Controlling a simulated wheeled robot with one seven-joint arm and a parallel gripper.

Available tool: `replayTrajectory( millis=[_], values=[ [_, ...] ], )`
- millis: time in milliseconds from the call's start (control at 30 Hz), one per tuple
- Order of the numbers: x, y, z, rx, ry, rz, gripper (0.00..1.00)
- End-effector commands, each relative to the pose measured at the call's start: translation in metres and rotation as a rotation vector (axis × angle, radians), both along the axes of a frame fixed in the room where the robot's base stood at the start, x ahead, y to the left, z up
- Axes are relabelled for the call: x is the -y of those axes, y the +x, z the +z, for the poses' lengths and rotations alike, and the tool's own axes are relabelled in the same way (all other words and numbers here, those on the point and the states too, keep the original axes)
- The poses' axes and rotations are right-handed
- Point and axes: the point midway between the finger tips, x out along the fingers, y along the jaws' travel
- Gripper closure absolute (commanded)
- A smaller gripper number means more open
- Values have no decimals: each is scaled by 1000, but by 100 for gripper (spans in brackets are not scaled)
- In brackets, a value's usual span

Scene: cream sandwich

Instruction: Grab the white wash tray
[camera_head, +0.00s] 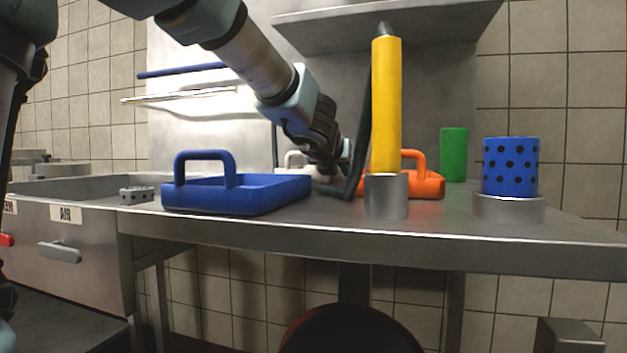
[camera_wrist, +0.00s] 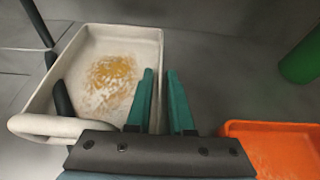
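The white wash tray (camera_wrist: 98,45) lies on the metal counter in the wrist view, with orange-brown residue on its floor and a rounded handle (camera_wrist: 30,126) at its lower left. In the head view only a little of the white tray (camera_head: 292,157) shows behind the blue tray. My gripper (camera_wrist: 160,72) is at the tray's right wall, its two teal fingers apart. The left finger is over the tray's inner side and the right finger is outside; the wall appears to run between them. Contact cannot be told. In the head view my gripper (camera_head: 335,180) is partly hidden.
A blue tray (camera_head: 240,195) stands in front. An orange tray (camera_wrist: 275,128) is close on the right. A yellow cylinder (camera_head: 386,110) on a grey base, a green cylinder (camera_head: 453,155) and a blue dotted cylinder (camera_head: 510,165) stand to the right. A dark hose (camera_wrist: 62,100) crosses near the tray.

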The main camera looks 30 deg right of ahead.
Motion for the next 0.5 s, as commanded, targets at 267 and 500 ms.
replayTrajectory(
  millis=[267, 500],
  values=[
    [0, 0, 0, 0, 0, 0, 90],
    [0, 0, 0, 0, 0, 1, 100]
  ],
)
